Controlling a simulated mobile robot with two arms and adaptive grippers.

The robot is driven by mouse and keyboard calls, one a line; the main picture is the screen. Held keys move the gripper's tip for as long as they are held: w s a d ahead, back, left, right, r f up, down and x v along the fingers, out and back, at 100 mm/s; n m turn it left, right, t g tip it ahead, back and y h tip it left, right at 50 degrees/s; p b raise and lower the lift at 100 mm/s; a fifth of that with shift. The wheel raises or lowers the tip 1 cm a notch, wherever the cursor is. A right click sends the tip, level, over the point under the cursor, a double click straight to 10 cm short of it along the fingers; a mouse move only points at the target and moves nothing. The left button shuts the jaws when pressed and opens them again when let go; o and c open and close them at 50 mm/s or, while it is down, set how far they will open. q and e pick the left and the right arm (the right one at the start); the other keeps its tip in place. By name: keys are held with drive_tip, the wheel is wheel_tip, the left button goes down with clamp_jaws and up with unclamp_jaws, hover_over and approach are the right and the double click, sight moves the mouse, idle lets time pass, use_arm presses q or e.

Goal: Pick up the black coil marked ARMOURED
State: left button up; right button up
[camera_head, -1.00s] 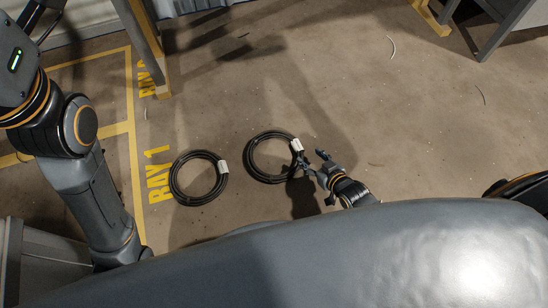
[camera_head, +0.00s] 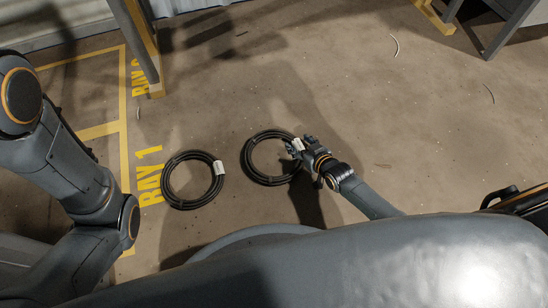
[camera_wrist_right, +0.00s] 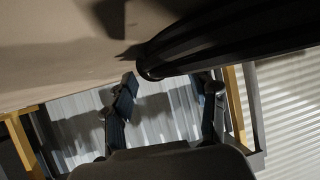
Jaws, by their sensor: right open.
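Two black coils with white tags lie flat on the floor in the head view, the left coil (camera_head: 166,188) and the right coil (camera_head: 247,162). The writing on the tags is too small to read, so I cannot tell which is ARMOURED. My right gripper (camera_head: 295,147) is at the right side of the right coil, over or beside its tag (camera_head: 298,144). In the right wrist view the open fingers (camera_wrist_right: 168,86) show with a thick black bundle, apparently the coil (camera_wrist_right: 235,42), close in front of them. Whether they touch it is unclear. My left gripper is out of view.
A grey frame (camera_head: 500,30) stands at the upper right. The floor right of the coils is mostly clear, with small scraps (camera_head: 396,47).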

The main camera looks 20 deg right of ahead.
clamp_jaws()
drive_tip(key=shift+r, duration=0.15)
